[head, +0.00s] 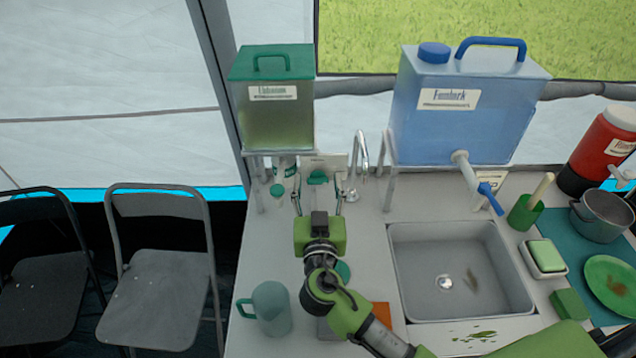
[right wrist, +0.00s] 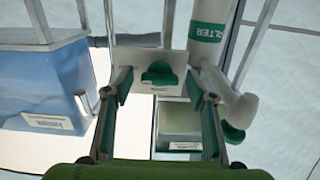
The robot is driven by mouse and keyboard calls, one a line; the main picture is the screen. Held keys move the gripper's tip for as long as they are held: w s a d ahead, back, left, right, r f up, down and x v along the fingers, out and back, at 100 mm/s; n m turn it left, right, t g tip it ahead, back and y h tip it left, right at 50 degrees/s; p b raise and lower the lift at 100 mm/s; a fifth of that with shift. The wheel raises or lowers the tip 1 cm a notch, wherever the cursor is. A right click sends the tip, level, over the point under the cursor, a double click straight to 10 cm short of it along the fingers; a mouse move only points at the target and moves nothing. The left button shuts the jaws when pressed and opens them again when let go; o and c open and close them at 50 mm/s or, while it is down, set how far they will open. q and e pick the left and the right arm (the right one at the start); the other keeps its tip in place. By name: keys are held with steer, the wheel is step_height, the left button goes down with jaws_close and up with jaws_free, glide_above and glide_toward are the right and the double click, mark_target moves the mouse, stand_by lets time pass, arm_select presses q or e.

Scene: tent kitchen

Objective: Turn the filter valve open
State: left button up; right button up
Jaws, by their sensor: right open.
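The filter valve is a green knob (head: 317,177) on a pale plate (head: 337,162) under the green-lidded tank (head: 275,107). My right gripper (head: 319,188) is open, with one finger on each side of the knob. In the right wrist view the knob (right wrist: 160,73) sits between and just beyond the open fingers, and I see no clear contact. A white filter cylinder (right wrist: 211,28) with a green label stands beside the plate there, with a white pipe end and green cap (right wrist: 233,132) near one finger. My left gripper is not in view.
A blue tank (head: 465,105) with a blue-handled tap (head: 489,196) stands right of the plate, above a grey sink (head: 462,275). A metal faucet (head: 361,155) rises close to the gripper. A teal mug (head: 271,308) stands at the counter's front left.

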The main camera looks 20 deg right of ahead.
steer(key=c, duration=1.1)
